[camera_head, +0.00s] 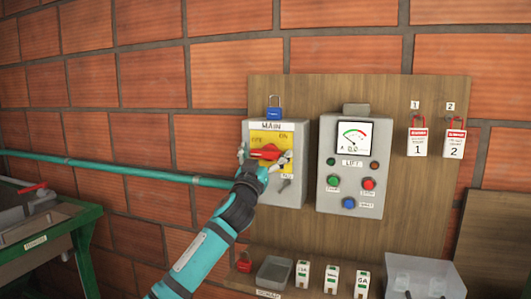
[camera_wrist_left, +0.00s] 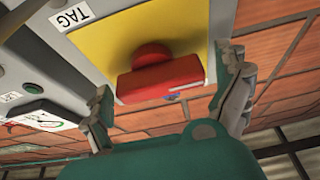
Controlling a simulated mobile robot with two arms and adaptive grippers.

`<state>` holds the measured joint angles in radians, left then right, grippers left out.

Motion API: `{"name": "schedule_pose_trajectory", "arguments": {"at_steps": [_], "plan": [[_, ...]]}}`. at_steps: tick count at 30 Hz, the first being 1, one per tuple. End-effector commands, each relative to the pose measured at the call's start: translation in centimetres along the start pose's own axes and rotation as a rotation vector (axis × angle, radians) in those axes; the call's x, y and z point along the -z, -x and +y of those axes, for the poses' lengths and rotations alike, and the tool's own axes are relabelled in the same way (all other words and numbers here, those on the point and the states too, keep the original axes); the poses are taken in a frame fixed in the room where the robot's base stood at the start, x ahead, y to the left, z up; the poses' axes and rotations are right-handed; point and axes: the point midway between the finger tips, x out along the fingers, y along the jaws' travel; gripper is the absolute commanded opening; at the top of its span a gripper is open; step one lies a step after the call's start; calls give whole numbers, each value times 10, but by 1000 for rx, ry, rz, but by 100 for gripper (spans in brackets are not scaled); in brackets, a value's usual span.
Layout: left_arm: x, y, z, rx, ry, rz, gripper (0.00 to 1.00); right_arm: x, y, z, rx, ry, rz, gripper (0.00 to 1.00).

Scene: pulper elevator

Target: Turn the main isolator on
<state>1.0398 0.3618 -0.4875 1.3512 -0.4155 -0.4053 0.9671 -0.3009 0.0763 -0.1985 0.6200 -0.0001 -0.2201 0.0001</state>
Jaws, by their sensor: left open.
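The main isolator (camera_head: 293,190) is a grey box labelled MAIN on the wooden wall board. Its yellow plate (camera_head: 285,138) has a mark on the left, hard to read, and ON at upper right. The red handle (camera_head: 266,152) lies roughly crosswise on the plate. My left gripper (camera_head: 264,160) is in front of the box, its open fingers on either side of the handle. In the left wrist view the red handle (camera_wrist_left: 160,78) sits between the spread fingers with visible gaps; firm contact cannot be told. My right gripper is not in view.
A blue padlock (camera_head: 274,112) is on top of the isolator box. The LIFT control box (camera_head: 383,187) with a meter and buttons is close on the right. Red lockout tags (camera_head: 417,140) hang farther right.

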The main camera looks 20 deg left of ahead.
Motion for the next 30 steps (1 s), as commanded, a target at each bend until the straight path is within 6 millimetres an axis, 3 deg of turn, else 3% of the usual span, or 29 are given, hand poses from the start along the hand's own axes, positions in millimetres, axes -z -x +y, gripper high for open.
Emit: {"name": "schedule_pose_trajectory", "arguments": {"at_steps": [5,17,30], "plan": [[0,0,0,0,0,0,100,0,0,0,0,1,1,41],[0,0,0,0,0,0,49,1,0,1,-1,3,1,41],[1,0,0,-15,-37,-1,49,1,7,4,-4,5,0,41]]}}
